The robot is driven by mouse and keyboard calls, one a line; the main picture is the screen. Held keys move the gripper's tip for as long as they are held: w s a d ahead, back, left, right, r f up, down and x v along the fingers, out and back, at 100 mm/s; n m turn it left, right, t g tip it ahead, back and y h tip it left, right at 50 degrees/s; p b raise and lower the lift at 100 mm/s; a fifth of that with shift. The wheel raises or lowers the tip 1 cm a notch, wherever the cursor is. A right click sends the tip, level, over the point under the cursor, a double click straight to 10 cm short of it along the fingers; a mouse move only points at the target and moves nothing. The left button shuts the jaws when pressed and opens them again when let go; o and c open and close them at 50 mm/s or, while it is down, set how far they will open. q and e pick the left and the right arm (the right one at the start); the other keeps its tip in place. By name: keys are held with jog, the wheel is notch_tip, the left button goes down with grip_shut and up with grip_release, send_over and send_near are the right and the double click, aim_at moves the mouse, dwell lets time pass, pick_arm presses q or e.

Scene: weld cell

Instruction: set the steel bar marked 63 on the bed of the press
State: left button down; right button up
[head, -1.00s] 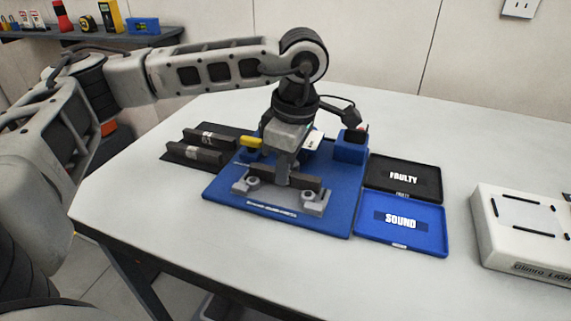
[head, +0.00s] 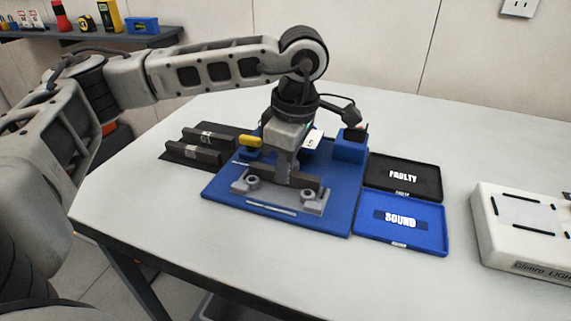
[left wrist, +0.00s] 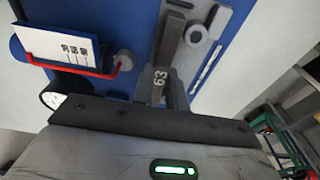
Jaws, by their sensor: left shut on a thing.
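The steel bar marked 63 (left wrist: 160,82) shows its number in the left wrist view. My left gripper (head: 285,181) points down and is shut on the middle of the bar. The bar is at the height of the supports; I cannot tell whether it touches them. The press has a blue base (head: 334,221). My right gripper is not in view.
Two other dark bars (head: 196,155) lie on a black rack at the left. The black FAULTY tray (head: 428,186) and blue SOUND tray (head: 437,238) sit right of the press. A white light box (head: 510,245) stands further right. The table front is clear.

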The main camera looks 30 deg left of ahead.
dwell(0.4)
pick_arm(q)
jog(key=c, duration=1.3)
grip_release()
jog(key=shift+r+p, duration=2.3)
jog(key=shift+r, duration=1.2)
